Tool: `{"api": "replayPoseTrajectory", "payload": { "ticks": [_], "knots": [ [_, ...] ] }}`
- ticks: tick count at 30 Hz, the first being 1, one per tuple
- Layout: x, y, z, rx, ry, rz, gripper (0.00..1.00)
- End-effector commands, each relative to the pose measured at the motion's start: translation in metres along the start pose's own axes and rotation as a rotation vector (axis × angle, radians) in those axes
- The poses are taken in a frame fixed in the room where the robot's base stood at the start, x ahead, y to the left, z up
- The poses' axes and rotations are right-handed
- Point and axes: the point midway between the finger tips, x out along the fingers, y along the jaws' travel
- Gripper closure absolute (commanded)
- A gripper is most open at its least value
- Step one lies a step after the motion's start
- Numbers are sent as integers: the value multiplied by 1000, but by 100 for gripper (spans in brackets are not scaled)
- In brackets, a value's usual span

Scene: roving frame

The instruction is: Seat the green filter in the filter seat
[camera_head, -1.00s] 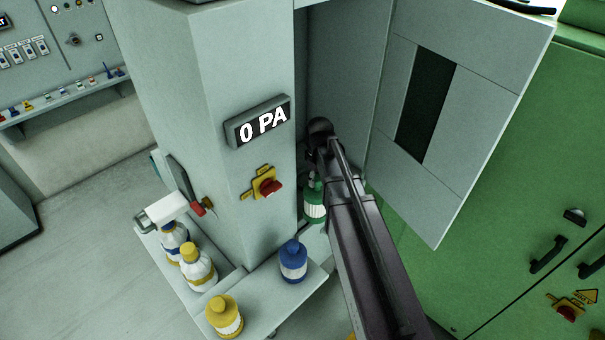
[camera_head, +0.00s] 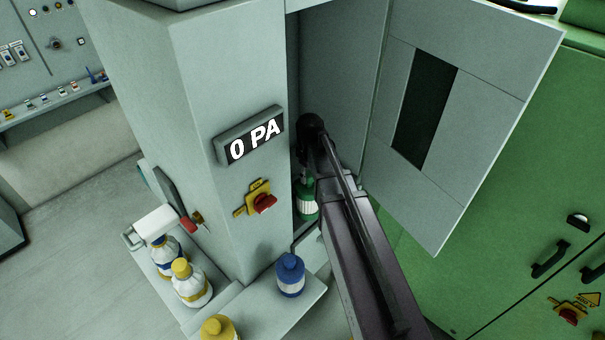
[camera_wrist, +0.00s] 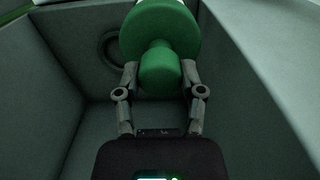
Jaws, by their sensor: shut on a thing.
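The green filter (camera_head: 307,204) is a green bottle-like piece with a white band, seen beside my arm at the cabinet opening in the head view. In the wrist view the green filter (camera_wrist: 160,34) shows a round wide body and a narrower knob. My gripper (camera_wrist: 160,80) is shut on that knob, one finger on each side. A dark ring (camera_wrist: 112,48) on the cabinet's inner wall, perhaps the filter seat, lies behind and left of the filter, partly hidden by it. I cannot tell whether they touch.
The cabinet door (camera_head: 450,110) stands open at the right. A display (camera_head: 248,136) reads 0 PA, above a red switch (camera_head: 260,200). Inner cabinet walls surround the gripper closely.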

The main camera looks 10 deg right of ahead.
Motion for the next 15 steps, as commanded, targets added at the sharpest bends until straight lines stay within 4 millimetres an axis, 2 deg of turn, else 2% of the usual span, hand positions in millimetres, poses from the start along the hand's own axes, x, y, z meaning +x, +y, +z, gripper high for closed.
{"api": "replayPoseTrajectory", "payload": {
  "ticks": [15],
  "knots": [
    [9,59,-66,0,0,0,100]
  ]
}}
